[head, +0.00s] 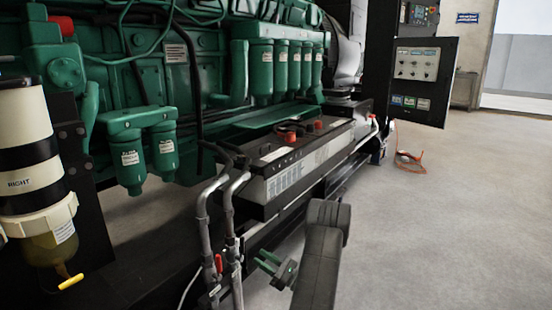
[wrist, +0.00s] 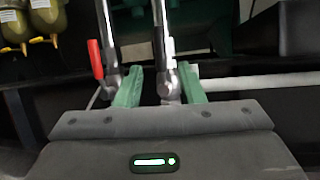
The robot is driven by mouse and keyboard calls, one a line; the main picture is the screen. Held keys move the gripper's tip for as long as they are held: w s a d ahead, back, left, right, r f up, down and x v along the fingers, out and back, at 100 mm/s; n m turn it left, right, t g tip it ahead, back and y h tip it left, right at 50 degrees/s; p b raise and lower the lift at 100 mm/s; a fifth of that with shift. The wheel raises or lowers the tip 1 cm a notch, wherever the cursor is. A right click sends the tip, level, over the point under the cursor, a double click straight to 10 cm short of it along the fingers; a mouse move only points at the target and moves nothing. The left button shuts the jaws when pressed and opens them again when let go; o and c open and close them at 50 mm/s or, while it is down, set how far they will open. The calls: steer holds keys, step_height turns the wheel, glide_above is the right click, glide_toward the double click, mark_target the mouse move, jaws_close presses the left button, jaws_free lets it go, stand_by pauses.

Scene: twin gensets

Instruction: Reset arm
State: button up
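My arm (head: 322,255) reaches in from the lower right of the head view. My gripper (head: 264,261) has green fingers pointing left, toward two grey pipes (head: 230,235). In the wrist view my gripper (wrist: 160,82) has its two green fingers spread apart. A pipe with a pale valve handle (wrist: 170,50) appears between them, and I see no grip on it. The other pipe has a red valve handle (wrist: 95,58), upright just left of the left finger. The red handle (head: 218,262) also shows in the head view.
A green engine (head: 150,65) with several filters fills the left and middle. A battery (head: 290,165) sits on the black frame behind the pipes. A filter unit marked RIGHT (head: 25,150) stands at left. An open control panel (head: 418,75) is at back right. The floor (head: 450,220) at right is mostly clear.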

mark_target(243, 251)
steer(key=b+x, duration=0.2)
steer(key=x, duration=0.6)
steer(key=shift+a, duration=0.3)
steer(key=shift+w+r+m, duration=0.25)
steer(key=shift+m, duration=0.05)
steer(key=shift+w+d+f+m+t+p, duration=0.15)
steer(key=shift+m+t+p, duration=0.1)
steer(key=shift+m+t, duration=0.2)
steer(key=shift+w+r+m+t+p, duration=0.1)
steer(key=shift+w+m+t+p, duration=0.1)
steer(key=shift+m+t, duration=0.25)
steer(key=shift+f, duration=0.1)
